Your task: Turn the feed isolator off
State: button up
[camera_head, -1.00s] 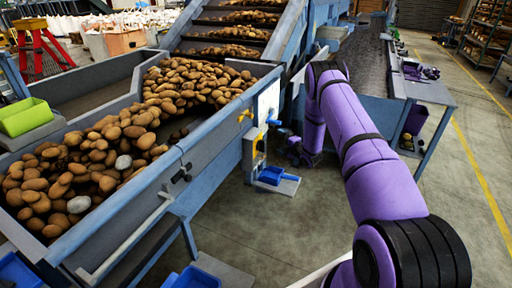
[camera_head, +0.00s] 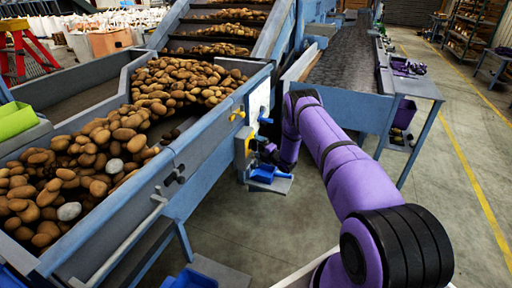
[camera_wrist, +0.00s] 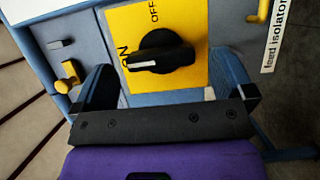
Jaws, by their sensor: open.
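The feed isolator is a yellow plate (camera_wrist: 192,25) with a black rotary knob (camera_wrist: 165,52) in the wrist view. The knob's white pointer line points left to the ON mark; the OFF mark is at the plate's top. A white label (camera_wrist: 274,38) at the right reads "feed isolator". My gripper (camera_wrist: 162,70) is open, one finger on each side of the knob's lower part. It holds nothing. I cannot tell whether the fingers touch the panel. In the head view my arm's end is at the machine's side, with the gripper mostly hidden.
In the wrist view, a yellow knob (camera_wrist: 70,74) sits left of the plate and a yellow hook (camera_wrist: 258,14) at its upper right.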

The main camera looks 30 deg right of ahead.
jog(key=shift+x, duration=1.1)
jog(key=c, duration=0.9)
